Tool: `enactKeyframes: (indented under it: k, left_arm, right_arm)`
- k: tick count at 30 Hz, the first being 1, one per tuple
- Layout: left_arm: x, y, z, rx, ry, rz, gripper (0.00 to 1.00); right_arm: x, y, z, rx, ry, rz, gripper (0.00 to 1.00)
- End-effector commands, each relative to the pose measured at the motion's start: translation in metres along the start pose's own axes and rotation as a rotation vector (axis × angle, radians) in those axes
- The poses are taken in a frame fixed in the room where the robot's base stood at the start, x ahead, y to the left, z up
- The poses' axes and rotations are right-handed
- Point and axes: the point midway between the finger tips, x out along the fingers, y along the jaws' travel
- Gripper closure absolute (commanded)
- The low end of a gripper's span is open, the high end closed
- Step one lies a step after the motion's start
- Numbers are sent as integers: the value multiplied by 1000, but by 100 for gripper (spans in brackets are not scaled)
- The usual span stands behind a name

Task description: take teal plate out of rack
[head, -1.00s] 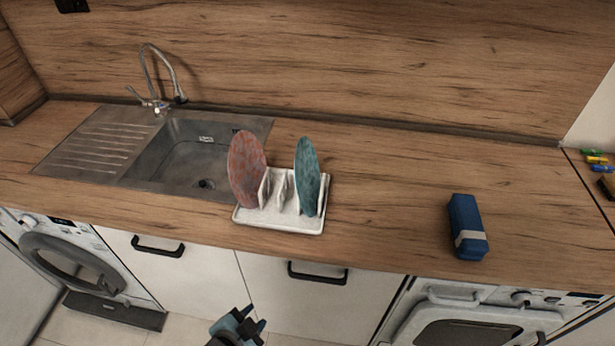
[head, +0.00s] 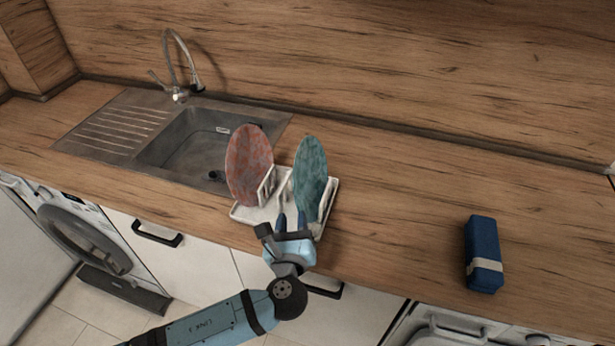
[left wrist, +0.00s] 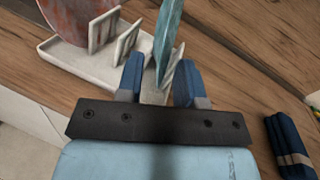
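The teal plate (head: 310,172) stands upright in the right part of the white rack (head: 246,213) on the counter. My left gripper (head: 291,222) is at the rack's front edge, below the plate's lower front part. In the left wrist view the fingers (left wrist: 158,82) are apart, and the teal plate (left wrist: 167,32) stands edge-on between them, with gaps at both sides. A red-brown plate (head: 249,165) stands in the rack's left part; it also shows in the left wrist view (left wrist: 78,18). My right gripper is not in view.
A steel sink (head: 190,150) with a tap (head: 180,92) lies behind and left of the rack. A blue case with a pale band (head: 482,252) lies on the counter to the right. The counter between rack and case is clear.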

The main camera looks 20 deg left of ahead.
Motion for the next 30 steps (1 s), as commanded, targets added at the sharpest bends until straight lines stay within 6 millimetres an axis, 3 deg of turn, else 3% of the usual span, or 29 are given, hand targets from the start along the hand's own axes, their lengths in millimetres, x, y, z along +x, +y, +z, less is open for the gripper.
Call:
enactKeyframes:
  k: [18,26,30]
  left_arm:
    - [68,-3,-5,0,2,0,66]
    - [72,-2,-6,-2,3,0,66]
    - [71,-2,-6,-1,3,0,93]
  right_arm:
    - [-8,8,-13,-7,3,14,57]
    - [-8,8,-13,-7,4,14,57]
    - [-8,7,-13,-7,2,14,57]
